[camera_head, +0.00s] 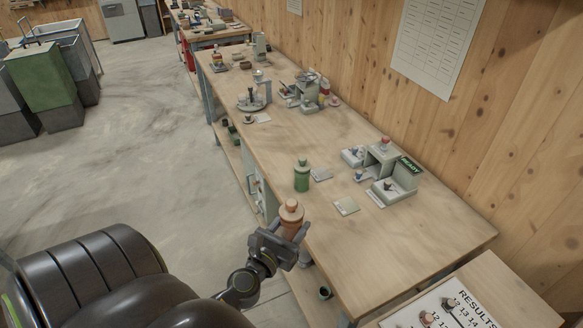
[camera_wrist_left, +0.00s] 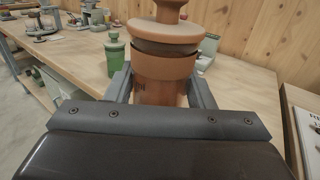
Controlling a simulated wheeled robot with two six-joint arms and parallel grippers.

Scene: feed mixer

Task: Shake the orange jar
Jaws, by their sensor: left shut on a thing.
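The orange jar (camera_head: 291,215) has a knobbed lid and stands upright between the fingers of my left gripper (camera_head: 280,243), near the left edge of the workbench. In the left wrist view the orange jar (camera_wrist_left: 165,65) fills the upper middle, with the gripper's fingers (camera_wrist_left: 162,92) closed on both its sides. The lid sits on the jar above a dark band. The jar's lower part is hidden behind the gripper. My right gripper is in neither view.
A green jar (camera_head: 302,178) stands on the workbench (camera_head: 400,240) beyond the orange jar. Flat pale cards (camera_head: 346,206) and a grey device with a READY sign (camera_head: 395,187) are to its right. A results sheet (camera_head: 440,308) lies at lower right. The bench's front right is clear.

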